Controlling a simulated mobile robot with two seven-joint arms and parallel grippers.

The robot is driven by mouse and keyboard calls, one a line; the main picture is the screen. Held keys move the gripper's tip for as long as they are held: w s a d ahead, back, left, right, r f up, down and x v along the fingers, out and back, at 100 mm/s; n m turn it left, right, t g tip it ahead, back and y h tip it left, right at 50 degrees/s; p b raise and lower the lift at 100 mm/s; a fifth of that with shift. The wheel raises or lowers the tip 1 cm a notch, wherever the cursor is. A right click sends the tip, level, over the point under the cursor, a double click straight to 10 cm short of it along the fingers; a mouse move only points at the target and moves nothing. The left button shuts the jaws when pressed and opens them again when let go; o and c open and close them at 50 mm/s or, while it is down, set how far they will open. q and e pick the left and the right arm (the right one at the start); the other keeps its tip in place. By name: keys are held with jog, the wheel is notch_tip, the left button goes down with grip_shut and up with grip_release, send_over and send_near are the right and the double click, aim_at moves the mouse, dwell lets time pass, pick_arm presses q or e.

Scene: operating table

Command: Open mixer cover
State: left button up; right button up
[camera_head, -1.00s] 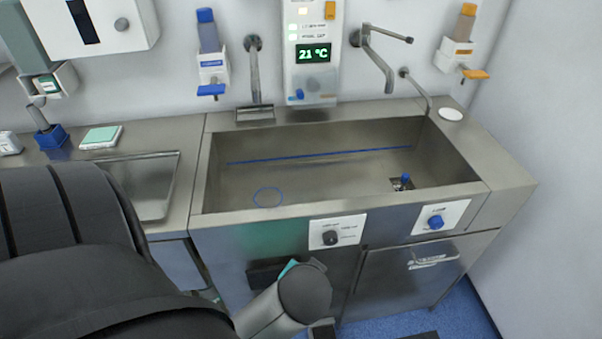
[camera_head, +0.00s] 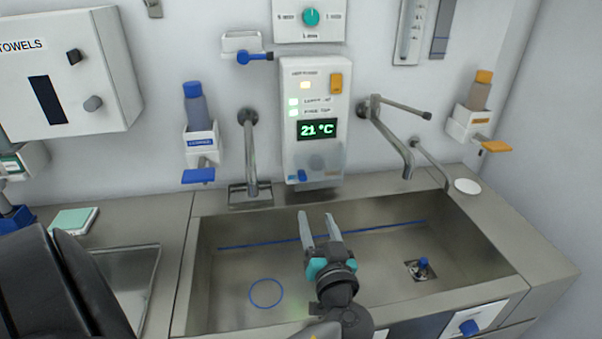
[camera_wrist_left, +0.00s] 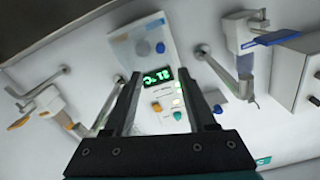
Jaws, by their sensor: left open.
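The mixer panel (camera_head: 291,110) is a white box on the back wall with a green 21 °C display. A translucent cover (camera_head: 326,159) lies over its lower part, near a blue knob; it looks closed. The panel also shows in the left wrist view, tilted and upside down, with the cover (camera_wrist_left: 137,44) toward the top. My left gripper (camera_head: 318,217) is open and empty, over the sink, below the panel and apart from it. In the left wrist view its fingers (camera_wrist_left: 160,78) frame the display. My right gripper is not in view.
A steel sink (camera_head: 225,290) lies below the panel. A spout (camera_head: 251,150) stands left of the panel and a lever tap (camera_head: 390,135) right of it. Blue (camera_head: 198,125) and orange (camera_head: 474,112) dispensers hang on either side. A dial panel (camera_head: 310,28) hangs above.

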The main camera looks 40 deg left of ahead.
aim_at(303, 179)
pick_arm(q)
jog(key=x, duration=1.3)
jog(key=shift+a+p, duration=0.15)
jog(key=shift+p, duration=0.25)
jog(key=shift+w+a, duration=0.4)
jog(key=shift+a, duration=0.05)
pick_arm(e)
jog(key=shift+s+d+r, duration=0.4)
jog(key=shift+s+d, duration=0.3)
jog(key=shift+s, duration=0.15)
pick_arm(q)
jog(key=shift+c, duration=0.2)
jog(key=c, duration=0.4)
grip_shut()
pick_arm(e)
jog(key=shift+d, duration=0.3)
pick_arm(q)
jog(key=shift+f, duration=0.1)
